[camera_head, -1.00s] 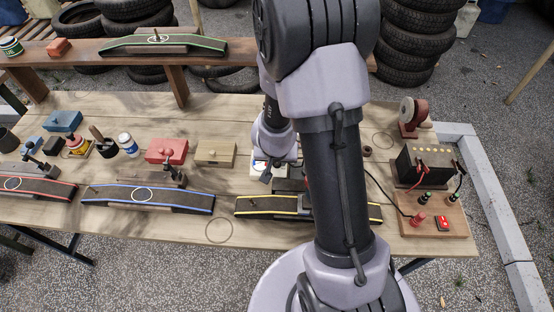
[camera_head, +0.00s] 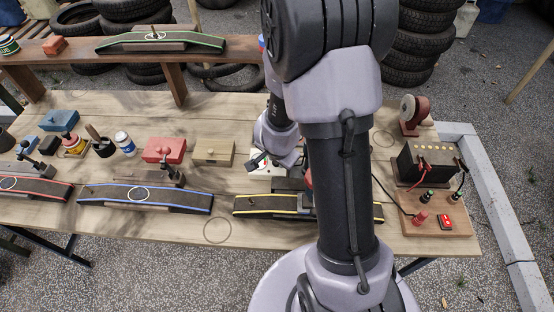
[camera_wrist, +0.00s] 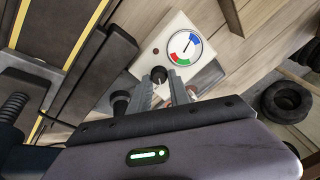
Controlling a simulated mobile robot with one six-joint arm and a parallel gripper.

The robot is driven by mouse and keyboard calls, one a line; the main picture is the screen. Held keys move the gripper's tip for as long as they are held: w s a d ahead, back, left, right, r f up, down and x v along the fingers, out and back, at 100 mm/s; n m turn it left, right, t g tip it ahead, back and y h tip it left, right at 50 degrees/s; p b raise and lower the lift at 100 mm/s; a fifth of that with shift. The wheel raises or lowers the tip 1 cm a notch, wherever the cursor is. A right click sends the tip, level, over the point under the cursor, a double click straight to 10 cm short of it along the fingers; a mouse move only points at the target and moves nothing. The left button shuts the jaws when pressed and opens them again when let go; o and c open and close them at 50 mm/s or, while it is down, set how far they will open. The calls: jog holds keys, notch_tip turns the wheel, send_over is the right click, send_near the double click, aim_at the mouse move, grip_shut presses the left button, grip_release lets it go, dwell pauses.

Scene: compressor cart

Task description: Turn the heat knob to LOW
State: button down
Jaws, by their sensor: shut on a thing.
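The white heat control box (camera_wrist: 165,42) fills the upper middle of the wrist view. Its round dial (camera_wrist: 185,47) has green, red and blue bands and a dark needle. The black heat knob (camera_wrist: 158,74) sits on the box's near face, between the fingertips of my gripper (camera_wrist: 160,80), which is shut on it. No LOW mark is legible. In the head view, my gripper (camera_head: 262,164) is over the box (camera_head: 264,154), and my arm hides much of it, including the knob.
A yellow-edged ramp (camera_head: 262,205) lies just in front of the box. A tan box (camera_head: 213,152) and a red box (camera_head: 163,149) stand to the left. A battery (camera_head: 430,160) with cables stands to the right.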

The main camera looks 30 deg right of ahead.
jog(key=m+b, duration=0.1)
jog(key=m, duration=0.3)
jog(key=shift+s+f+m, duration=0.1)
jog(key=shift+s+m, duration=0.05)
jog(key=shift+m, duration=0.25)
jog(key=shift+m+b, duration=0.3)
jog(key=c, duration=1.3)
grip_release()
jog(key=shift+o, duration=0.2)
